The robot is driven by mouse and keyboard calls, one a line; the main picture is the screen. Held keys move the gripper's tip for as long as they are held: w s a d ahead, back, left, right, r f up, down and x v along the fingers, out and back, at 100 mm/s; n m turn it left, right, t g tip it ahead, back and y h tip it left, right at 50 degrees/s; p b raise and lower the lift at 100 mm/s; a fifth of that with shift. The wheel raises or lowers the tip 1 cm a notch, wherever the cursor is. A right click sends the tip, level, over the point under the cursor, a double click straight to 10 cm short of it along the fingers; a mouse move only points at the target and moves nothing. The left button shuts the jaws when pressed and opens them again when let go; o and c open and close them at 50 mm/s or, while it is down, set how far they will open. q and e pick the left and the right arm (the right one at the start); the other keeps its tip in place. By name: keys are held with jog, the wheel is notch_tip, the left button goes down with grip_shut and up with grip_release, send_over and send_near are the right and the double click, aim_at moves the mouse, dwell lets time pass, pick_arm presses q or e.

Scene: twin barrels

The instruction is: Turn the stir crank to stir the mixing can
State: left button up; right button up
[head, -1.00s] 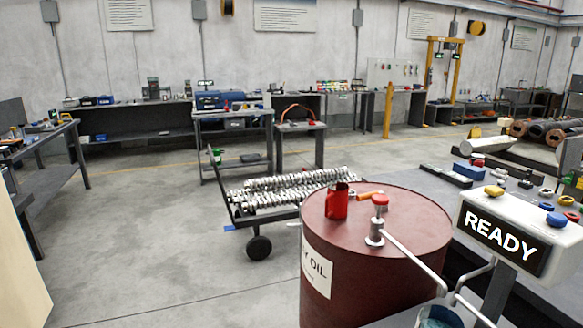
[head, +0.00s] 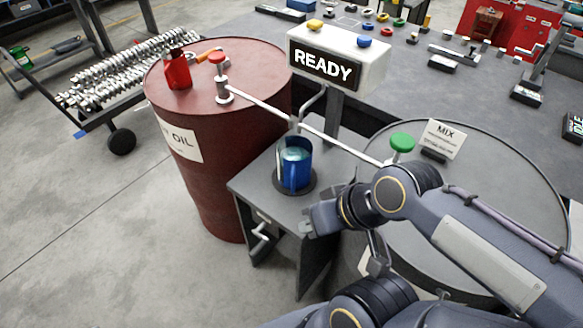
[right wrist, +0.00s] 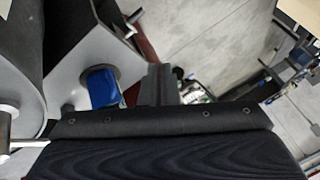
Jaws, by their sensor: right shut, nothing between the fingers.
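The mixing can (head: 294,163) is blue, stands upright on a round dark pad on the grey stand, and shows liquid inside. It also shows in the right wrist view (right wrist: 102,88). A bent metal crank (head: 263,238) sticks out from the stand's front side, below the can; I take it as the stir crank. My right gripper (head: 308,222) is shut and empty, to the right of the crank and below the can, apart from the crank in the picture. The shut fingers (right wrist: 160,85) also show in the right wrist view. My left gripper is out of view.
A red oil barrel (head: 218,145) with a red-knobbed valve stands left of the stand. A grey barrel (head: 480,190) with a green knob (head: 402,142) stands right, partly behind my arm. A READY display box (head: 335,62) stands behind the can.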

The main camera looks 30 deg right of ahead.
jog(key=shift+o, duration=1.2)
jog(key=shift+f, duration=0.15)
jog(key=o, duration=0.6)
jog(key=f+n+g+b, duration=0.1)
jog(key=f, duration=0.1)
jog(key=w+f+n+g+b, duration=0.1)
jog(key=f+g, duration=0.1)
jog(key=w+f+g+h+b, duration=0.1)
jog(key=f+g+b, duration=0.1)
jog(key=f, duration=0.1)
jog(key=shift+w+a+f+n, duration=0.1)
jog(key=shift+w+a+n, duration=0.15)
jog(key=shift+n, duration=0.15)
jog(key=n+t+h+b, duration=0.6)
jog(key=n+h+b, duration=0.65)
jog(key=h, duration=0.75)
send_near(265, 241)
jog(key=shift+f+x, duration=0.25)
jog(key=shift+x, duration=1.65)
jog(key=shift+f+x, duration=0.2)
jog(key=shift+x, duration=1.7)
jog(key=shift+w, duration=0.2)
jog(key=shift+a, duration=0.1)
jog(key=c, duration=0.7)
